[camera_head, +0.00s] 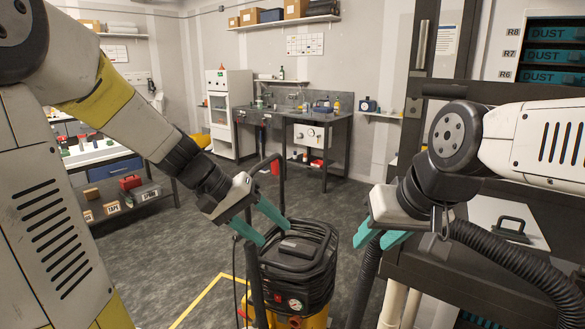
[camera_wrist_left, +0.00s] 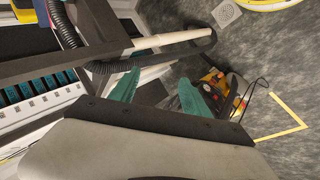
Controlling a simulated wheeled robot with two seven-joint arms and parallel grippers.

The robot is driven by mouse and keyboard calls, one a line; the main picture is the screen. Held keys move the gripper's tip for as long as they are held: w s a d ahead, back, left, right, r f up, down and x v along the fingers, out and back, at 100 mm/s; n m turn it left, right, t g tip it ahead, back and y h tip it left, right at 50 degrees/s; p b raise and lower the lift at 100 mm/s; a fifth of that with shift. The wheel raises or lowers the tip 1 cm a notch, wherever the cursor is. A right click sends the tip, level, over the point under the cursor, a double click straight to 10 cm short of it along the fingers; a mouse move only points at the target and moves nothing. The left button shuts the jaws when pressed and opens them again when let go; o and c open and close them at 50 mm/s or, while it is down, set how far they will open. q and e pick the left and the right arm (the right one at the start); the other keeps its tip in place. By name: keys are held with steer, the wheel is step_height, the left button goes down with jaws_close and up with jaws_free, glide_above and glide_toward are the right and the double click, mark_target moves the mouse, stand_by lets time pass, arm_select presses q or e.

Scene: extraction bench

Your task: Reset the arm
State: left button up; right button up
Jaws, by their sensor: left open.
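My left gripper (camera_head: 275,233) reaches in from the left above the black-and-yellow machine with coiled hose (camera_head: 297,262). Its teal fingers are apart with nothing between them. In the left wrist view the same gripper (camera_wrist_left: 160,82) shows its two fingers spread, with floor and bench parts beyond. My right gripper (camera_head: 371,246) hangs at the right, in front of the dark bench frame.
A dark bench frame (camera_head: 432,262) with a ribbed black hose (camera_head: 515,270) fills the right side. A rack of teal DUST boxes (camera_head: 556,57) is at upper right. A sink bench (camera_head: 340,128) stands at the back wall. Grey floor (camera_head: 190,255) is clear at left centre.

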arm_select(q)
steer(key=s+a+r+t+y, duration=0.4)
steer(key=s+a, duration=0.4)
steer(key=s, duration=0.2)
steer(key=shift+s+a+r+y, duration=0.35)
steer(key=shift+a+r+y, duration=0.1)
steer(key=shift+y, duration=0.45)
steer(key=shift+d, duration=0.1)
steer(key=shift+c, duration=0.2)
